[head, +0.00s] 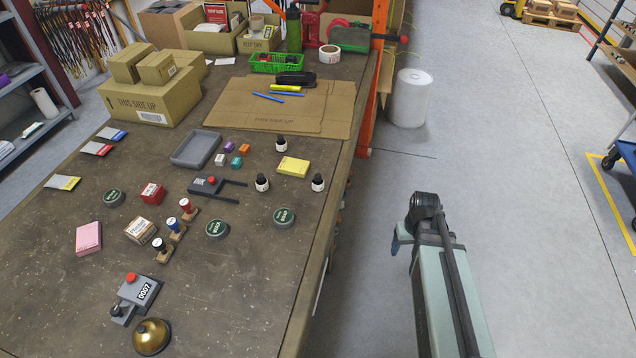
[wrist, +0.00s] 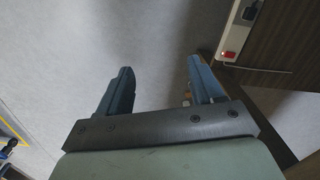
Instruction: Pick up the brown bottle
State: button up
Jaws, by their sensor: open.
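Three small dark bottles with white labels and black caps stand upright on the table in the head view: one at the back (head: 281,144), one at the left (head: 262,183) and one at the right (head: 318,183). No bottle looks clearly brown; their dark colour is hard to tell at this size. My gripper (wrist: 159,66) is open and empty in the wrist view, above grey floor. In the head view my arm is off the table's right edge, with a bluish finger just showing. The bottles are not in the wrist view.
A dark stamp tool (head: 207,185), green-lidded tins (head: 284,217) and a grey tray (head: 196,149) are near. A cardboard sheet (head: 232,105) lies behind. The table's right edge (head: 318,262) separates my arm from the bottles.

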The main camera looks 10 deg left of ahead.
jog(key=w+a+r+n, duration=0.4)
jog(key=w+a+r, duration=0.1)
jog(key=a+r, duration=0.15)
jog(key=n+y, duration=0.1)
jog(key=n, duration=1.2)
send_near(318, 175)
jog(key=f, duration=0.4)
jog(key=s+f, duration=0.1)
jog(key=f, duration=0.1)
jog(key=shift+a+f, duration=0.15)
jog(key=shift+f, duration=0.15)
jog(key=shift+w+a+f, duration=0.1)
jog(key=shift+a+f, duration=0.05)
jog(key=shift+f, duration=0.75)
jog(key=shift+w+a+f, duration=0.1)
jog(key=shift+a+f, duration=0.05)
jog(key=shift+f, duration=0.75)
jog(key=shift+w+a+f, duration=0.1)
jog(key=shift+a+f, duration=0.05)
jog(key=shift+f, duration=0.7)
jog(key=c, duration=1.1)
jog(key=shift+r, duration=0.1)
notch_tip(318, 175, up, 10)
jog(key=shift+f, duration=0.1)
